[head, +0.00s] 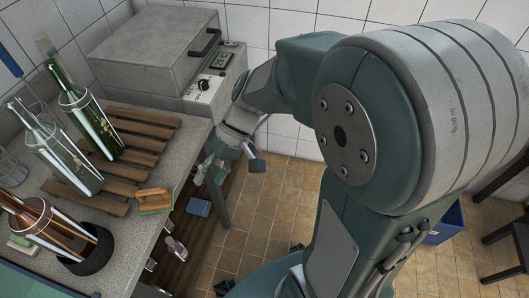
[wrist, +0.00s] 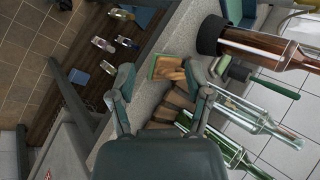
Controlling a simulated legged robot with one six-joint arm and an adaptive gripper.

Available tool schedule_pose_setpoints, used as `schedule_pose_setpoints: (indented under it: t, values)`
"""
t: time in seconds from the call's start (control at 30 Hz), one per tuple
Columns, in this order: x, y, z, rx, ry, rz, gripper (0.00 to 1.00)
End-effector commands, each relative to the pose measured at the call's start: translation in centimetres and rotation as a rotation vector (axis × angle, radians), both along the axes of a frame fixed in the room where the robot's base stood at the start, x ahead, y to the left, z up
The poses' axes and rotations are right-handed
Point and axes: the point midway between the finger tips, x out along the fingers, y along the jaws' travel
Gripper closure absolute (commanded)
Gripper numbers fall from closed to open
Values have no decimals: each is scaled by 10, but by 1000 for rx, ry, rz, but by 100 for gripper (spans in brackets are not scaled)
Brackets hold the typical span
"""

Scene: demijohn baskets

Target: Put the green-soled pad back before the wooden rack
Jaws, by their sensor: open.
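The green-soled pad (head: 154,200), a wooden block on a green base, lies on the grey counter near its front edge, just off the near end of the wooden rack (head: 150,118). In the wrist view the pad (wrist: 166,67) shows beyond my fingers, nearer the right one. The slatted rack (wrist: 179,104) is partly hidden behind that finger. My gripper (head: 236,165) is open and empty, to the right of the counter edge in the head view and apart from the pad. Its two spread fingers (wrist: 158,76) show in the wrist view.
A grey lidded machine (head: 160,50) stands at the back. Bottles and a blue item (head: 199,207) lie on a lower wooden shelf. The tiled floor (head: 270,205) is open.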

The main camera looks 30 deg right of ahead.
Motion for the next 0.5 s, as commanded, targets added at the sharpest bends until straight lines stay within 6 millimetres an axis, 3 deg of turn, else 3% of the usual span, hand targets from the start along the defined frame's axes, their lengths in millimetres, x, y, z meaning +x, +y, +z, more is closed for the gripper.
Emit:
schedule_pose_setpoints:
  t: [0.2, 0.5]
  values:
    - [-27, -29, 25, -284, -167, -67, 35]
    - [-50, -73, 64, -582, -476, -256, 35]
